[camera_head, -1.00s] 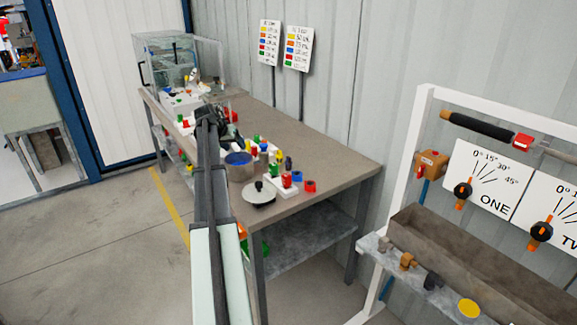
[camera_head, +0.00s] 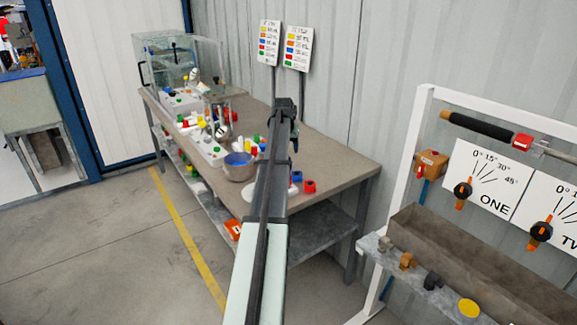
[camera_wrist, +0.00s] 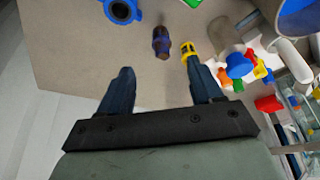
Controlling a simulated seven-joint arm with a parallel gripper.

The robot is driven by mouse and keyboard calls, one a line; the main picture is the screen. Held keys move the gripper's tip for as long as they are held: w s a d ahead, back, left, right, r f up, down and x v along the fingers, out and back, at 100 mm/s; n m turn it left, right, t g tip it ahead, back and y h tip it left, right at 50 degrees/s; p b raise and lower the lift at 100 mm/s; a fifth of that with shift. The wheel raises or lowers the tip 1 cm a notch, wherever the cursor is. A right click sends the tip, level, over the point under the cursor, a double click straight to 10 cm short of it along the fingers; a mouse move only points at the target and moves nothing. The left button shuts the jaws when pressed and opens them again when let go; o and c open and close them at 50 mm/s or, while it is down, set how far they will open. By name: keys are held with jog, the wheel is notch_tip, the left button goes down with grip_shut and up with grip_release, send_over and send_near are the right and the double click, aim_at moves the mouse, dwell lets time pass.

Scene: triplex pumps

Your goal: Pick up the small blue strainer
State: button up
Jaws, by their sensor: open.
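A small blue ring-shaped piece with short tabs and a dark middle, likely the blue strainer (camera_wrist: 121,11), lies at the top edge of the wrist view, partly cut off. I cannot make it out in the head view, where my arm covers part of the table. My gripper (camera_wrist: 159,68) is open, with nothing between its fingers. The blue piece is ahead of the fingers, beyond the left one. In the head view my gripper (camera_head: 285,105) is over the far side of the table.
A dark brown piece (camera_wrist: 161,43) and a yellow piece (camera_wrist: 188,50) are near the fingertips. A blue-lined pot (camera_head: 239,166), red pieces (camera_head: 309,186) and a clear tank (camera_head: 180,65) are on the table (camera_head: 335,160). Its far right part is bare.

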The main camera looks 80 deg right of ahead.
jog(key=x, duration=0.6)
jog(key=shift+d, duration=0.15)
jog(key=shift+d+x, duration=0.15)
jog(key=shift+x, duration=1.2)
jog(key=shift+d+x, duration=0.1)
jog(key=shift+x, duration=1.25)
jog(key=shift+w+r, duration=0.1)
jog(key=shift+w, duration=0.05)
jog(key=shift+c, duration=0.3)
jog(key=c, duration=1.1)
